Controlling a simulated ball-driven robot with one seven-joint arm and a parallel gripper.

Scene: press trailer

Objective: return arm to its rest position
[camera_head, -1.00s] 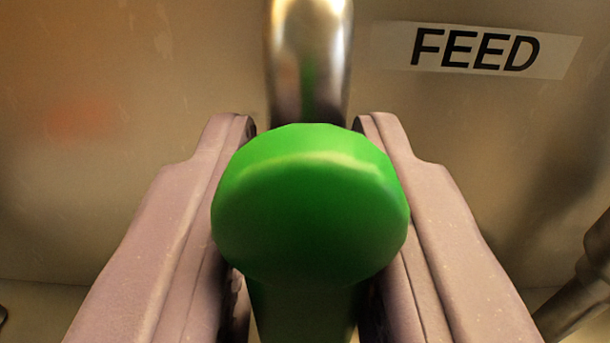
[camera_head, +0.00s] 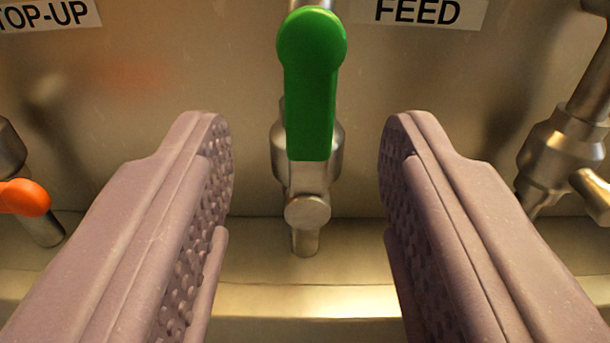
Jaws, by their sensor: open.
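My gripper (camera_head: 305,150) is open, its two pinkish-grey padded fingers spread wide at the left and right of the head camera view. Nothing is between the pads. Beyond the fingers, a green lever handle (camera_head: 311,85) stands upright on a metal valve (camera_head: 307,212). The handle appears in the gap between the fingertips, clear of both.
A metal panel (camera_head: 420,90) stands behind, with a FEED label (camera_head: 417,12) and a TOP-UP label (camera_head: 45,14). An orange handle (camera_head: 25,197) is on a fitting at left. Another metal valve (camera_head: 560,150) is at right. A metal ledge (camera_head: 300,300) runs below.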

